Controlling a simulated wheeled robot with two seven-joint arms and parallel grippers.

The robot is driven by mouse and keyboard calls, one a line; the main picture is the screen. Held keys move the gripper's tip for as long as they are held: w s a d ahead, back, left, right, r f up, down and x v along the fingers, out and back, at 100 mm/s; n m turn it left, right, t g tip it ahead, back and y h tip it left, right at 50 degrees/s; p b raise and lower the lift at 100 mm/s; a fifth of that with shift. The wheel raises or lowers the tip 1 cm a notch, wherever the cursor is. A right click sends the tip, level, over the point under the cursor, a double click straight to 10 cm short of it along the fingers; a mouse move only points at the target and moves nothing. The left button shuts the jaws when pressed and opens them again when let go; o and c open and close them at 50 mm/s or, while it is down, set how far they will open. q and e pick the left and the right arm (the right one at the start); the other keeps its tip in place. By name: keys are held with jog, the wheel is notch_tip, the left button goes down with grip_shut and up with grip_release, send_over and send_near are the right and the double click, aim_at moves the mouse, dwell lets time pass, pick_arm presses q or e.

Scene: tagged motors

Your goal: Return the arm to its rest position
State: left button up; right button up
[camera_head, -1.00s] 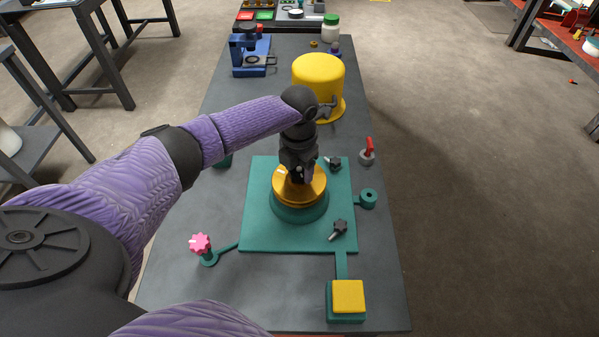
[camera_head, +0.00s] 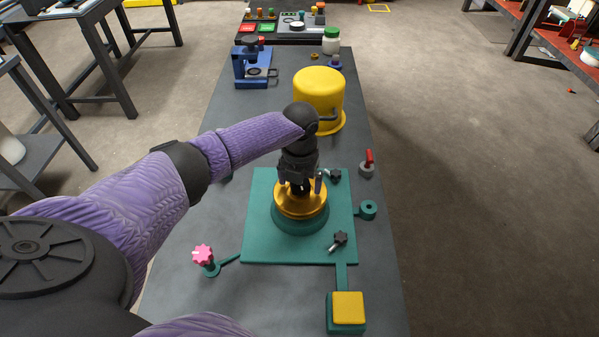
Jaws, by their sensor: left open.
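My left arm comes in from the left, and its left gripper (camera_head: 300,188) points down over the gold round part (camera_head: 300,206). The gripper is open, its fingers apart just at the top of the gold part; I cannot tell whether they touch it. The gold part sits on a round green base in the middle of the green plate (camera_head: 262,250). Two black star knobs stand on the plate, one at the back (camera_head: 335,174) and one at the front (camera_head: 340,238). My right gripper is not in view.
A yellow domed cover (camera_head: 320,95) stands behind the gripper. A pink knob (camera_head: 203,254) is front left, a yellow block (camera_head: 348,307) front right, a red-handled part (camera_head: 368,163) to the right. A blue device (camera_head: 250,64) stands far left.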

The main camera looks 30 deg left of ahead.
pick_arm(q)
jog(key=n, duration=0.2)
jog(key=n+p, duration=0.1)
jog(key=n, duration=0.1)
jog(key=n+p, duration=0.1)
jog(key=n, duration=0.1)
jog(key=shift+d+r+n, duration=0.1)
jog(key=shift+r+n, duration=0.2)
jog(key=shift+r, duration=0.05)
jog(key=n, duration=0.2)
jog(key=shift+f+n, duration=0.3)
jog(key=shift+c, duration=0.3)
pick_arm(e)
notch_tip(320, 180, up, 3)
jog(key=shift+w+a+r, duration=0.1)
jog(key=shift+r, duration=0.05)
